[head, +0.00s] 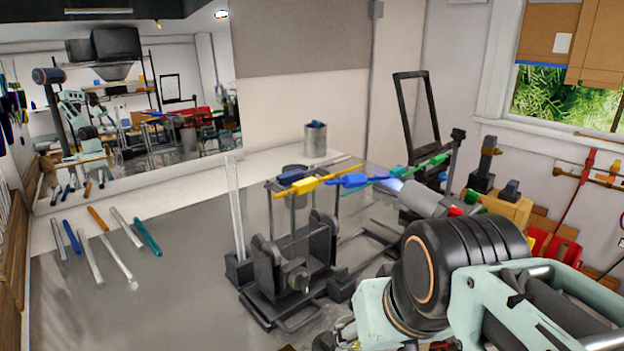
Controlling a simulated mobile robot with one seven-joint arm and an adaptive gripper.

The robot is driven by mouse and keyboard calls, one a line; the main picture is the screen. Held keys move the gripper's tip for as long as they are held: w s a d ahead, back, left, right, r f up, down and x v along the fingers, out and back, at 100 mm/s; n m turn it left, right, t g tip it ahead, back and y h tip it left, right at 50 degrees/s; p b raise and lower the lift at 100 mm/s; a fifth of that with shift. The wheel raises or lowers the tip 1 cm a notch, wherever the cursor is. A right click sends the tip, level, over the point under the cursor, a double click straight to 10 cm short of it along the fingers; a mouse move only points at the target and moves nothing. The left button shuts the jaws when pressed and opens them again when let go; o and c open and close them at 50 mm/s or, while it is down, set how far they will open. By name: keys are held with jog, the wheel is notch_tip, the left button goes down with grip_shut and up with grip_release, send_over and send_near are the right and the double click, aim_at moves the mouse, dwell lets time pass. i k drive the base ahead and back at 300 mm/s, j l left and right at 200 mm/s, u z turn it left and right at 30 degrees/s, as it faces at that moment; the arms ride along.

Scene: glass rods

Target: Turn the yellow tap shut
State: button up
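The yellow tap (306,185) is a bright yellow piece above the dark metal apparatus on the bench. Its long thin handle runs from lower left to upper right. A blue tap (353,180) lies just to its right, and a green tap (428,166) stands farther right. My arm fills the lower right of the head view. I cannot make out my gripper or its fingers, so where it is relative to the yellow tap and whether it is open cannot be told.
The dark apparatus (290,265) with wheels and a stand fills the bench middle. A clear upright rod (236,208) stands left of it. Several glass and coloured rods (92,258) lie at the left. A grey cup (316,141) stands behind. The grey bench front left is clear.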

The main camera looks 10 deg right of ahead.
aim_at(530, 240)
jog(key=z, duration=1.3)
jog(key=k+l, duration=0.15)
jog(key=k, duration=0.3)
jog(key=k+l+z, duration=0.1)
jog(key=k, duration=0.4)
jog(key=i+l, duration=0.2)
jog(key=i, duration=0.25)
jog(key=i+l, duration=0.15)
jog(key=i, duration=0.35)
jog(key=i+l+z, duration=0.1)
jog(key=i, duration=0.35)
jog(key=i+l, duration=0.25)
jog(key=i, duration=0.25)
